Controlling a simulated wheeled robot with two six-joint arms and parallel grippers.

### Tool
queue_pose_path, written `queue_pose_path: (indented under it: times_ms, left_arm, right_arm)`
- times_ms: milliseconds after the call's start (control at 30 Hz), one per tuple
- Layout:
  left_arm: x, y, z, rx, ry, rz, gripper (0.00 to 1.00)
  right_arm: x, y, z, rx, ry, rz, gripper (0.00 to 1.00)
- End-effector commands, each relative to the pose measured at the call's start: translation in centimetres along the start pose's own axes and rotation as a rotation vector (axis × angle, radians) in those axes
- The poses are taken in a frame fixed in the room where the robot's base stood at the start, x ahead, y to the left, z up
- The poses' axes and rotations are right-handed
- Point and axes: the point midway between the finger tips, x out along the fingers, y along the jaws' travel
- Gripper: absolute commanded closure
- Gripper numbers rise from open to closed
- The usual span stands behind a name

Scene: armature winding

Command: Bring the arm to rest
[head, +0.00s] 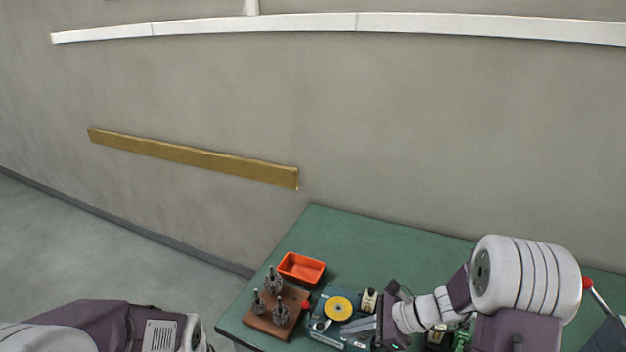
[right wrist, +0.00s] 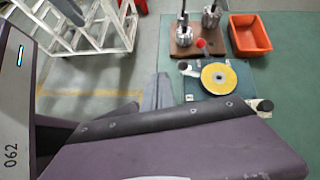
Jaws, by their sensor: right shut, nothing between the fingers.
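My right arm comes in from the right in the head view. Its gripper (head: 358,326) is shut and empty, low beside the winding machine (head: 322,332) with its yellow disc (head: 338,308). In the right wrist view the grey fingers (right wrist: 158,92) lie together, left of the machine's disc (right wrist: 219,78); I cannot tell whether they touch the machine. My left arm (head: 120,328) shows at the lower left of the head view; its gripper is out of view.
A brown wooden block (head: 263,323) holds upright armatures (head: 273,282) at the table's left side. An orange tray (head: 301,268) sits behind it. The green table (head: 350,232) is clear towards the wall. White steps (right wrist: 85,25) stand on the floor in the wrist view.

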Motion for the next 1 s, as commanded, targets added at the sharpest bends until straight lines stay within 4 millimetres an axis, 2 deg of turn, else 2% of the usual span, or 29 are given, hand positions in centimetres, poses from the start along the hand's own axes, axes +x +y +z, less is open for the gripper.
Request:
queue_pose_path:
  times_ms: [33,67,100,167,200,267,300,400,533,1000]
  left_arm:
    - [0.0,0.0,0.0,0.0,0.0,0.0,0.64]
    - [0.0,0.0,0.0,0.0,0.0,0.0,0.64]
    - [0.0,0.0,0.0,0.0,0.0,0.0,0.64]
    - [0.0,0.0,0.0,0.0,0.0,0.0,0.64]
    - [0.0,0.0,0.0,0.0,0.0,0.0,0.64]
    - [0.0,0.0,0.0,0.0,0.0,0.0,0.64]
    - [0.0,0.0,0.0,0.0,0.0,0.0,0.64]
    - [0.0,0.0,0.0,0.0,0.0,0.0,0.64]
    - [0.0,0.0,0.0,0.0,0.0,0.0,0.64]
    - [0.0,0.0,0.0,0.0,0.0,0.0,0.64]
  right_arm:
    - [0.5,1.8,2.5,-0.104,0.014,0.052,1.0]
    - [0.6,3.6,3.4,-0.194,0.045,0.106,1.0]
    - [0.6,6.6,3.6,-0.355,0.114,0.194,1.0]
    - [-0.2,9.9,2.3,-0.608,0.228,0.312,1.0]
    - [-1.0,11.2,1.0,-0.777,0.302,0.381,1.0]
    - [-2.5,12.2,-1.0,-1.023,0.401,0.476,1.0]
    - [-3.5,12.2,-2.3,-1.175,0.46,0.531,1.0]
    - [-5.5,11.3,-5.0,-1.462,0.563,0.647,1.0]
    - [-6.4,9.7,-6.4,-1.68,0.616,0.729,1.0]
    - [-6.3,9.4,-6.4,-1.709,0.616,0.73,1.0]
